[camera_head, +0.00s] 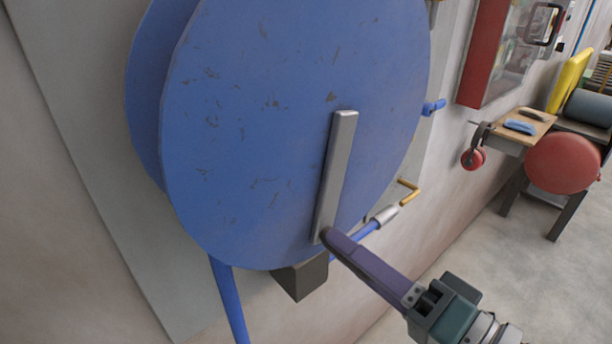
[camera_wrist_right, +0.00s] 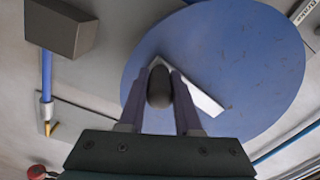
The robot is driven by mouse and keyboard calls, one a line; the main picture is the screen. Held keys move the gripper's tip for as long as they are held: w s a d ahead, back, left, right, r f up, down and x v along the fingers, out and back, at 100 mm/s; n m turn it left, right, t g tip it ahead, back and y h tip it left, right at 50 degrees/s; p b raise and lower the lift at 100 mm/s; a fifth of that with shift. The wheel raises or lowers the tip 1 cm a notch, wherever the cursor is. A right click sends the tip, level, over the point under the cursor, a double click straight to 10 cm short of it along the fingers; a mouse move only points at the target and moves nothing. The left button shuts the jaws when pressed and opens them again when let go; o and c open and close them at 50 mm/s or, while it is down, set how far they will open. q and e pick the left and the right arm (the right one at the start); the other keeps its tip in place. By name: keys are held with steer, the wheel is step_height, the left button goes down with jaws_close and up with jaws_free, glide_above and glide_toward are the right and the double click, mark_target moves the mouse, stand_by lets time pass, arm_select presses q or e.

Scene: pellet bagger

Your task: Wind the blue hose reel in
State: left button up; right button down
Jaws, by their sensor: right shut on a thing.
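The blue hose reel (camera_head: 270,130), a large scuffed disc, is mounted on the wall and fills the middle of the head view. Its grey crank arm (camera_head: 337,165) slants from near the middle of the disc down to the lower rim. My right gripper (camera_head: 328,238) is at the crank's lower end. In the right wrist view its fingers are shut on a dark rounded handle (camera_wrist_right: 159,88), with the pale crank bar (camera_wrist_right: 204,98) behind it. In the head view the fingers hide the handle. My left gripper is not in view.
A blue hose (camera_head: 228,298) hangs below the reel beside a dark block (camera_head: 302,279). A brass elbow (camera_head: 409,190) sticks out to the right. Farther right are a red cabinet (camera_head: 482,52), a small wooden table (camera_head: 523,130) and a red round object (camera_head: 563,163). The floor at right is open.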

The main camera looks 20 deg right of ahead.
steer(key=a+r+m, duration=0.1)
steer(key=a+m, duration=0.1)
steer(key=s+a+r+m+p, duration=0.1)
steer(key=m, duration=0.1)
steer(key=s+a+r+m+p, duration=0.1)
steer(key=a+m, duration=0.1)
steer(key=shift+s+a+r+m, duration=0.2)
steer(key=shift+a+r+m, duration=0.1)
steer(key=shift+a, duration=0.05)
steer(key=a+r+m, duration=0.1)
steer(key=r+m+p, duration=0.1)
steer(key=r+m, duration=0.1)
steer(key=s+a+r+m+p, duration=0.1)
steer(key=m, duration=0.1)
steer(key=shift+a+r, duration=0.35)
steer(key=shift+r, duration=0.05)
steer(key=shift+s+a+r+m+p, duration=0.15)
steer(key=shift+r+m+p, duration=0.4)
steer(key=shift+r+m, duration=0.5)
steer(key=shift+a+r+m+p, duration=0.1)
steer(key=shift+r+m+p, duration=0.4)
steer(key=shift+r+m, duration=0.5)
steer(key=shift+f, duration=0.15)
steer(key=c, duration=0.6)
jaws_free()
steer(key=b, duration=0.4)
glide_toward(227, 171)
steer(key=shift+v, duration=2.7)
